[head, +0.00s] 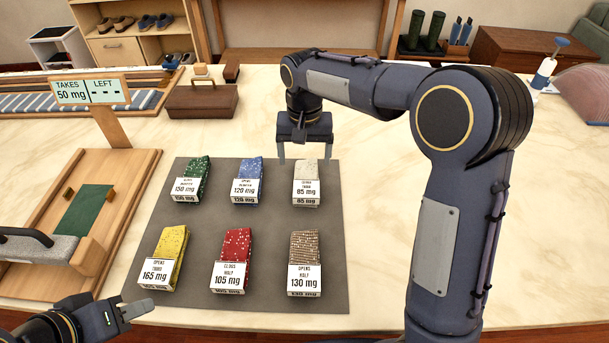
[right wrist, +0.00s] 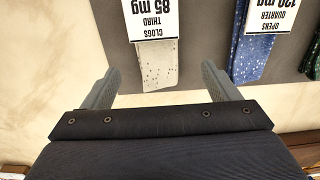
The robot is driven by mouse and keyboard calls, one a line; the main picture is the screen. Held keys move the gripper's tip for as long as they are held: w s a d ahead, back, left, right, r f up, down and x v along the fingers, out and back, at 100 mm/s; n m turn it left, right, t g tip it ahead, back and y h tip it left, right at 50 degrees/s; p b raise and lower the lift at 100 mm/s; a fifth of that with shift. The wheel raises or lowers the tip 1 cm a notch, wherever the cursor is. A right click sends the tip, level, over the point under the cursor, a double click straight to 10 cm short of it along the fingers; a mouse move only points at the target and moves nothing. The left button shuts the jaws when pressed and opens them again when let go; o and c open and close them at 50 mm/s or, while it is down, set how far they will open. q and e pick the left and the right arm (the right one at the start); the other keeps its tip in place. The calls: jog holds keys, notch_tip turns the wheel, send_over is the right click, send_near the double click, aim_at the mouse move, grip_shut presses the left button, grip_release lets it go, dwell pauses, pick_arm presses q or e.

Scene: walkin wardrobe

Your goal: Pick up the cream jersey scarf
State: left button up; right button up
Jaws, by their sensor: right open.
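The cream speckled folded cloth (head: 306,168), which I take to be the cream jersey scarf, lies at the back right of a grey mat (head: 220,220). Its white label (head: 306,188) reads 85 mg. My right gripper (head: 305,154) is open, pointing down just behind the cloth's far end. In the right wrist view the cream cloth (right wrist: 160,66) lies between and ahead of the two open fingertips (right wrist: 160,72), with nothing held. My left gripper (head: 128,312) is low at the front left, in front of the mat; its opening is unclear.
Other labelled cloths share the mat: blue (head: 248,172), green (head: 195,172), yellow (head: 170,245), red (head: 236,245) and brown (head: 304,246). A wooden tray device (head: 135,165) stands left; a brown case (head: 202,100) stands behind. The counter right of the mat is bare beneath my right arm.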

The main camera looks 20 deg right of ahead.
aim_at(307, 175)
jog(key=f, duration=0.4)
jog(key=s+f, duration=0.1)
jog(key=f, duration=0.2)
jog(key=shift+d, duration=0.15)
jog(key=shift+r, duration=0.15)
jog(key=c, duration=1.1)
